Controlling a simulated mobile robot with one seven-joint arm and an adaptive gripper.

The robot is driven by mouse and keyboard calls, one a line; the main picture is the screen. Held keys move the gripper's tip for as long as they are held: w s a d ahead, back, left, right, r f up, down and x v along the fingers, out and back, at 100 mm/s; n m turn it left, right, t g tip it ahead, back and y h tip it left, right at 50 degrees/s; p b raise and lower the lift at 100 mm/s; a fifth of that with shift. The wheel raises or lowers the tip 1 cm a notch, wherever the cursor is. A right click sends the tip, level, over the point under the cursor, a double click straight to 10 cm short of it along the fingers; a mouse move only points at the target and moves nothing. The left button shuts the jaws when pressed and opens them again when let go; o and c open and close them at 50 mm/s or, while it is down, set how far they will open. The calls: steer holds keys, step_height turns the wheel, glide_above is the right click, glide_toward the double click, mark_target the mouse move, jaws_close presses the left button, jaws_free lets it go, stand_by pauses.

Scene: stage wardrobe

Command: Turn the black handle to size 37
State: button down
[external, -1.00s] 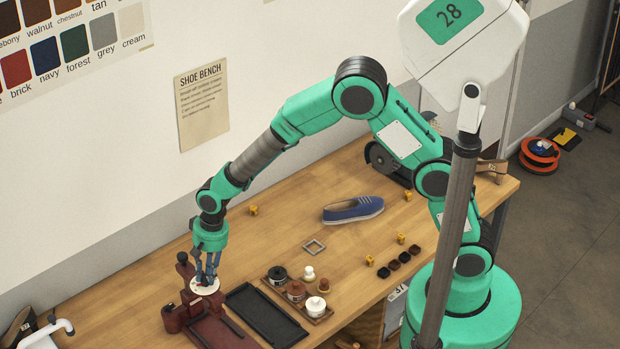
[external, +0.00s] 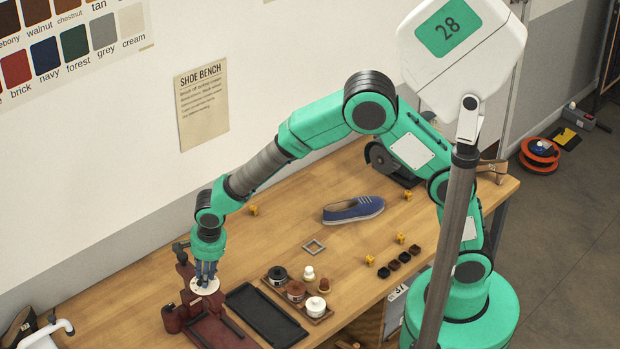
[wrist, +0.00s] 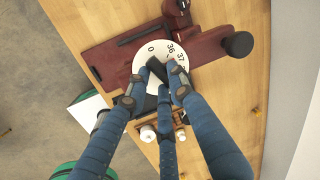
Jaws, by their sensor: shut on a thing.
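The white round dial (wrist: 148,56) sits on a dark red device (wrist: 108,62) and carries the marks 0, 36 and 37. The black handle (wrist: 157,71) lies across the dial, partly hidden by my fingers. Its visible end lies between the 0 and the 36, though the exact reading is unclear. My gripper (wrist: 162,86) has blue jointed fingers, closed around the handle from both sides. In the external view my gripper (external: 206,277) points down onto the dial (external: 204,288), at the rear of the red device (external: 218,335); the handle is hidden there.
A black tray (external: 254,297) lies right of the device, with a wooden tray (external: 318,318) of jars beyond it. A blue shoe (external: 353,210), a small square frame (external: 314,247) and small yellow blocks (external: 400,239) stand farther right.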

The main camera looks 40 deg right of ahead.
steer(key=shift+a+m+b, duration=0.1)
steer(key=shift+m+b, duration=0.85)
steer(key=shift+m, duration=0.15)
steer(key=c, duration=1.5)
jaws_free()
steer(key=shift+r, duration=0.15)
steer(key=r, duration=0.3)
steer(key=s+r, duration=0.1)
steer(key=r, duration=0.3)
steer(key=s+r, duration=0.1)
steer(key=r, duration=0.3)
steer(key=shift+s+d+r, duration=0.15)
steer(key=shift+d+r, duration=0.05)
steer(key=shift+r, duration=0.05)
